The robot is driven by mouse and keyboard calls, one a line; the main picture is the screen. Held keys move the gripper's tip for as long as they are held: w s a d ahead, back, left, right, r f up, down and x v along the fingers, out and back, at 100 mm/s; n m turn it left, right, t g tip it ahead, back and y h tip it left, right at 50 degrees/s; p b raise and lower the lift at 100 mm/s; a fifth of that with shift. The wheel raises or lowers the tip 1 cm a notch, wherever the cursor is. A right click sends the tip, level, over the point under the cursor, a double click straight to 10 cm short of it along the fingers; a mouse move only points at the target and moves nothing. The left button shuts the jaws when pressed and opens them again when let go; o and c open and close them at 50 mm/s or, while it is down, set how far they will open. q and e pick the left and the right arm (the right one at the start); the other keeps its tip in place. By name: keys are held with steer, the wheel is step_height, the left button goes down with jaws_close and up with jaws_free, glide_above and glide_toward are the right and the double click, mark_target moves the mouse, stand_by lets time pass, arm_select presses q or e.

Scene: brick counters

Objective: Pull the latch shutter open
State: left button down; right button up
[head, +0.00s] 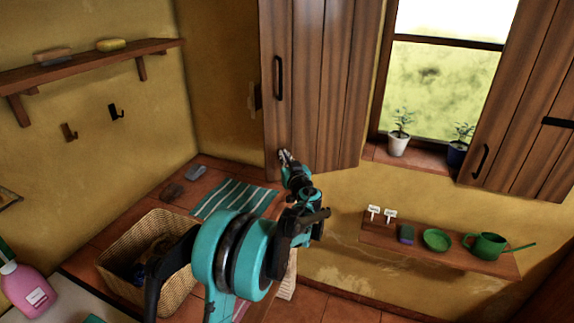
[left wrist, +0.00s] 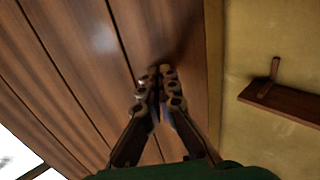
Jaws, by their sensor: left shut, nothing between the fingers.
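The left wooden shutter (head: 322,85) stands swung away from the window, with a black handle (head: 279,78) near its left edge. The right shutter (head: 525,115) also stands to the side of the window opening, with its own black handle (head: 480,162). My left gripper (head: 285,156) is shut and empty at the lower left corner of the left shutter. In the left wrist view, the closed fingers (left wrist: 160,80) point at the shutter's planks (left wrist: 85,65), close to its edge; whether they touch is unclear. My right gripper is out of view.
A small wooden piece (head: 254,98) sits on the wall beside the left shutter. Potted plants (head: 399,143) stand on the sill. A shelf (head: 440,248) holds a watering can (head: 488,246). A wicker basket (head: 150,260) and striped cloth (head: 235,199) are on the counter below.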

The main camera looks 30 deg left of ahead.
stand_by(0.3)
arm_select(q)
steer(key=w+a+m+t+h, duration=0.1)
steer(key=a, duration=0.1)
steer(key=w+a+t+h, duration=0.1)
steer(key=w+a, duration=0.1)
steer(key=w+a+m+h+p, duration=0.1)
steer(key=w+a, duration=0.1)
steer(key=shift+a+m+t, duration=0.3)
steer(key=shift+a+t, duration=0.05)
steer(key=shift+t, duration=0.05)
steer(key=p+x, duration=0.1)
steer(key=x, duration=0.7)
